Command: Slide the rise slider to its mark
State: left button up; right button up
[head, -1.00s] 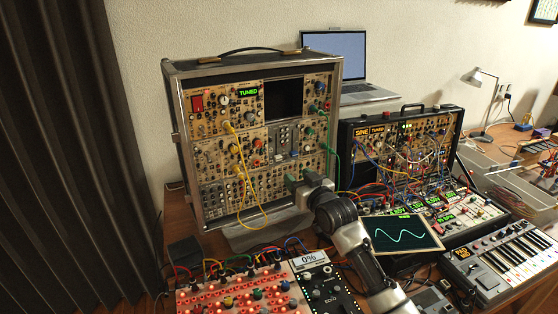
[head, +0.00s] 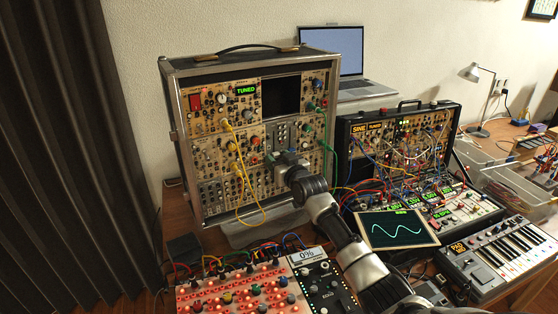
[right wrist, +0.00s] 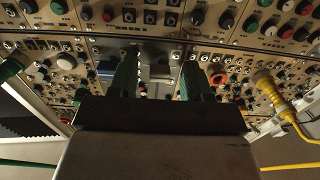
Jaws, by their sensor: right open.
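The grey slider panel (head: 282,132) is in the middle of the large synth case (head: 168,66), partly hidden by my right gripper. My right gripper (head: 284,158) is at the panel's lower part in the head view. In the right wrist view its two green fingers (right wrist: 157,78) are apart, with the grey slider panel (right wrist: 158,58) showing between them. A pale slider cap (right wrist: 160,72) seems to lie between the fingers; I cannot tell whether they touch it. The rise label and its mark are too small to read. My left gripper is not in view.
A yellow cable (head: 237,180) hangs left of my right gripper, and a green cable (head: 323,148) is to its right. A screen with a wave (head: 398,230) stands right of my forearm. A red-lit panel (head: 235,292) lies in front.

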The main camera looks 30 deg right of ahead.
aim_at(274, 134)
jog(key=c, duration=0.3)
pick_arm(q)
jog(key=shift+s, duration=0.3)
pick_arm(e)
grip_shut()
notch_tip(274, 134, up, 7)
jog(key=p, duration=0.5)
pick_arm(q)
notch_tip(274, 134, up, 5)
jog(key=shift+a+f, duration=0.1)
pick_arm(e)
jog(key=shift+o, duration=1.5)
grip_release()
